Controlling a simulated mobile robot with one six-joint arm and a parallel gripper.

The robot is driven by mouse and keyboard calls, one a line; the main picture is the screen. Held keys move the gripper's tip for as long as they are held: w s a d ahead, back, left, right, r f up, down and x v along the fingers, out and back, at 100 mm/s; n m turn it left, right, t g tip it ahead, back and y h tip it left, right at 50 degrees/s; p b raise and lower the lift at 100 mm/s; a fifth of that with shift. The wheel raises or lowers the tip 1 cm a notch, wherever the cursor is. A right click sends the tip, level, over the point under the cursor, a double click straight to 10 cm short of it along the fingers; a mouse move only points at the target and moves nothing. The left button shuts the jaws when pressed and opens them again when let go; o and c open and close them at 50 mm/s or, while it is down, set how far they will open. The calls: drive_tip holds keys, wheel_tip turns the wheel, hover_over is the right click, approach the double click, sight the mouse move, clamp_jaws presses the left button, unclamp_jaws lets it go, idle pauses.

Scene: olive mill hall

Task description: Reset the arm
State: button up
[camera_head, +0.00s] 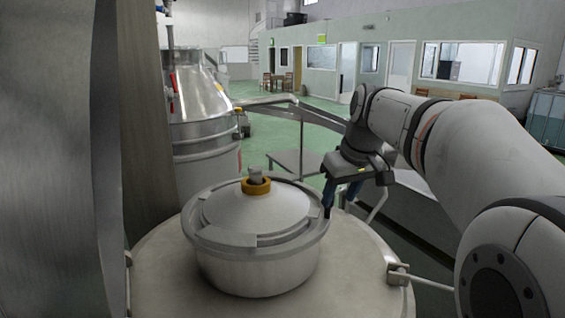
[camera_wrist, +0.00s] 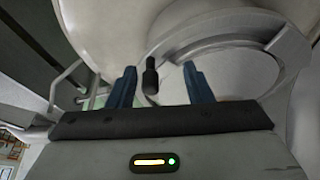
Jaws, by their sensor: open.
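My arm reaches in from the right in the head view. My gripper (camera_head: 340,197) points down beside the right rim of a round metal lid (camera_head: 280,212). In the wrist view my gripper (camera_wrist: 157,85) shows two blue fingers spread apart. A dark knob or handle end (camera_wrist: 151,76) shows between the fingers, and I cannot tell whether they touch it. The lid's curved rim (camera_wrist: 215,42) lies just beyond the fingertips. The lid has a yellow ring (camera_head: 256,186) around a stub on its top.
The lid sits on a wide vessel top (camera_head: 160,275) with a bracket (camera_head: 398,274) at its right edge. A tall metal column fills the left. A steel tank (camera_head: 200,110) stands behind. Metal rails (camera_head: 285,103) run behind my gripper. Green floor (camera_head: 315,90) lies open farther back.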

drive_tip(key=s+f+m+h+b, duration=0.1)
drive_tip(key=s+f+m+b, duration=0.2)
drive_tip(key=s+f, duration=1.7)
drive_tip(key=s+m, duration=0.1)
drive_tip(key=s, duration=0.2)
drive_tip(key=shift+a+f+g+h, duration=0.15)
drive_tip(key=shift+a+g+h, duration=0.15)
drive_tip(key=shift+a, duration=0.05)
